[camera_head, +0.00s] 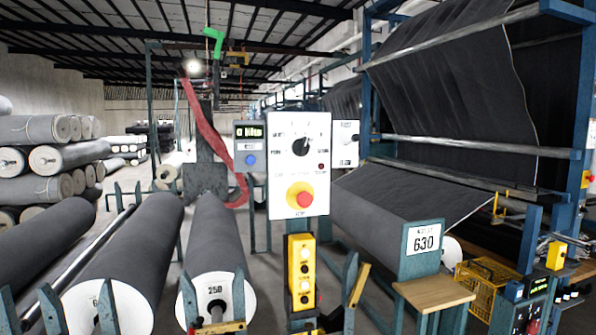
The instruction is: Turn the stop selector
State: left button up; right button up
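A white control panel (284,180) stands upright in the middle of the view. On its upper part is a black rotary selector knob (300,147), with small labels around it that are too small to read surely. The knob's pointer appears to tilt up and slightly right. Below it is a red mushroom button (300,196) on a yellow surround. A small red lamp or button (321,166) sits to the knob's right. Neither of my grippers is seen in the view, and nothing is seen touching the knob.
A yellow button box (301,270) stands below the panel. A grey display box (250,146) is at its left. Large grey rolls (214,232) lie at the left and front. A blue frame with dark fabric (450,95) fills the right. A small wooden shelf (433,293) juts out front right.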

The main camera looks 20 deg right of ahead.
aim_at(300, 148)
jog(key=i+l, duration=0.1)
jog(key=l, duration=0.35)
jog(key=i+l, duration=0.15)
jog(key=l, duration=0.3)
jog(key=i+l+u, duration=0.1)
jog(key=l, duration=0.35)
jog(key=i+l, duration=0.15)
jog(key=l, duration=0.3)
jog(key=i+l, duration=0.1)
jog(key=l, duration=0.35)
jog(key=i+l+u, duration=0.1)
jog(key=l, duration=0.4)
jog(key=i+l, duration=0.1)
jog(key=l, duration=0.35)
